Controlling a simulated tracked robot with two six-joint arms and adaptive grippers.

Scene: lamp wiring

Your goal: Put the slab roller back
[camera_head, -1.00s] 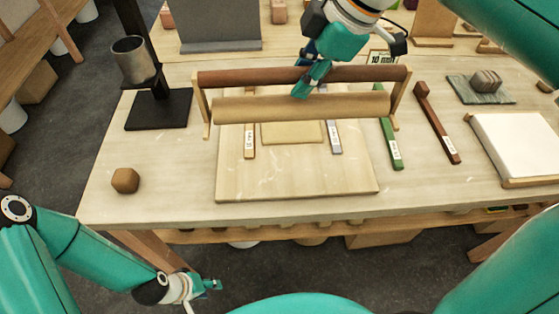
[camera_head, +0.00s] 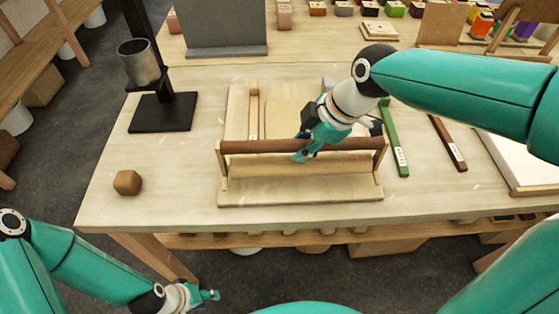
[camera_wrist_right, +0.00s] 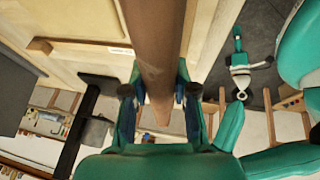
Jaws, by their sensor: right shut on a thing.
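The slab roller (camera_head: 262,168) has a pale wooden cylinder between two end pieces and a dark brown handle bar (camera_head: 255,147). It stands over the front part of the pale board (camera_head: 300,194); whether its feet touch the board is unclear. My right gripper (camera_head: 302,156) is shut on the handle bar near its middle. The right wrist view shows the bar (camera_wrist_right: 155,40) running between its fingers (camera_wrist_right: 157,88). A cream slab (camera_head: 285,115) lies on the board behind the roller. My left gripper (camera_head: 210,295) hangs low in front of the table, apart from everything; its fingers are too small to read.
A brown strip (camera_head: 254,108) lies left of the slab. A green strip (camera_head: 392,145) and a reddish strip (camera_head: 447,140) lie to the right. A black stand (camera_head: 165,112) with a grey cup and a small brown block (camera_head: 127,182) are at left. The table's left front is mostly clear.

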